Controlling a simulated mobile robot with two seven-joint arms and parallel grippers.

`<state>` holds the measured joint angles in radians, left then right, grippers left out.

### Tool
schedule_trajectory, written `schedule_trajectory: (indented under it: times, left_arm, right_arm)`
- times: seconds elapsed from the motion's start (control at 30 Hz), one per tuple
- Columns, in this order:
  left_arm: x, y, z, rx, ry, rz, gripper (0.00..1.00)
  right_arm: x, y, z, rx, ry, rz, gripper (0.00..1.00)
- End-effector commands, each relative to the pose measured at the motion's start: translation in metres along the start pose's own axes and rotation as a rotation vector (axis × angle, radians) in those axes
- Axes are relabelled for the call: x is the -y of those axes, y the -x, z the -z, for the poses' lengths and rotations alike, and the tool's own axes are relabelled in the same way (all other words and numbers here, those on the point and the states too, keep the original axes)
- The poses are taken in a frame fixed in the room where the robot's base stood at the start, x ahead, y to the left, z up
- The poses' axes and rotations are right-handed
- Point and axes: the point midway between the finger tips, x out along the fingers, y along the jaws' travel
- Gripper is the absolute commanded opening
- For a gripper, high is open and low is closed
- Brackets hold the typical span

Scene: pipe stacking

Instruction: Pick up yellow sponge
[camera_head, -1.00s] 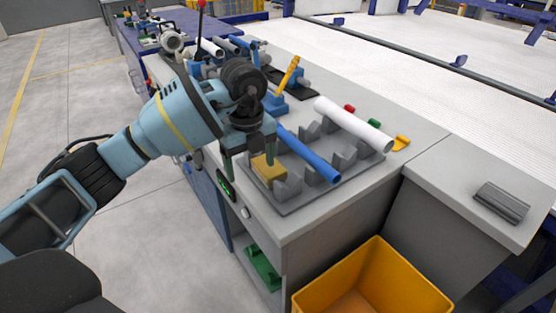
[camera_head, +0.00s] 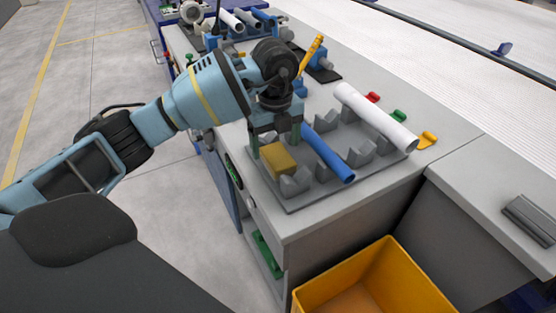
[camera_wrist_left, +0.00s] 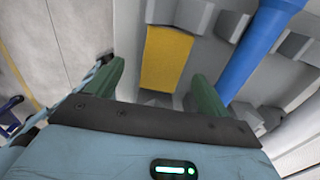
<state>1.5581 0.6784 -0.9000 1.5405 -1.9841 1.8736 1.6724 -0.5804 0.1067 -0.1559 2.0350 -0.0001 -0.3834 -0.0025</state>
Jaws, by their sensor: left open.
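The yellow sponge (camera_head: 279,161) is a small block on the near left corner of the grey pipe rack (camera_head: 305,204), beside a grey cradle. My left gripper (camera_head: 276,143) is above and just behind the sponge, its two green fingers apart. In the left wrist view the sponge (camera_wrist_left: 166,60) lies ahead of the gap between the green fingers (camera_wrist_left: 160,88), with nothing held between them. Whether the fingers touch the sponge cannot be told. My right gripper is not in view.
A blue pipe (camera_head: 326,153) lies on the rack close to the right of the gripper. A white pipe (camera_head: 375,116) lies farther right. A yellow bin (camera_head: 375,280) stands below the counter's front.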

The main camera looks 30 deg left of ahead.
Motion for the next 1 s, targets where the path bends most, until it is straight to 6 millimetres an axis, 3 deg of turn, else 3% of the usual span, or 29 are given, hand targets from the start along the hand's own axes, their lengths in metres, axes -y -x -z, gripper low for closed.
schedule_trajectory:
  times: [0.17, 0.5, 0.73, 1.0]
  left_arm:
    - [0.001, -0.006, 0.000, -0.001, 0.000, 0.000, 0.80]
    - [0.004, -0.049, 0.000, 0.000, 0.001, 0.000, 0.80]
    - [0.005, -0.051, 0.000, 0.001, 0.000, 0.002, 0.80]
    - [0.005, -0.051, 0.000, 0.001, 0.000, 0.002, 0.47]
  right_arm:
    - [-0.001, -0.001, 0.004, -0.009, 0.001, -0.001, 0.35]
    - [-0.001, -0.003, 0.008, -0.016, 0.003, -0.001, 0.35]
    - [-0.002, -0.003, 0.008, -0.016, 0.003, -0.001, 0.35]
    - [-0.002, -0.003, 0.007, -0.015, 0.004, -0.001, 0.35]
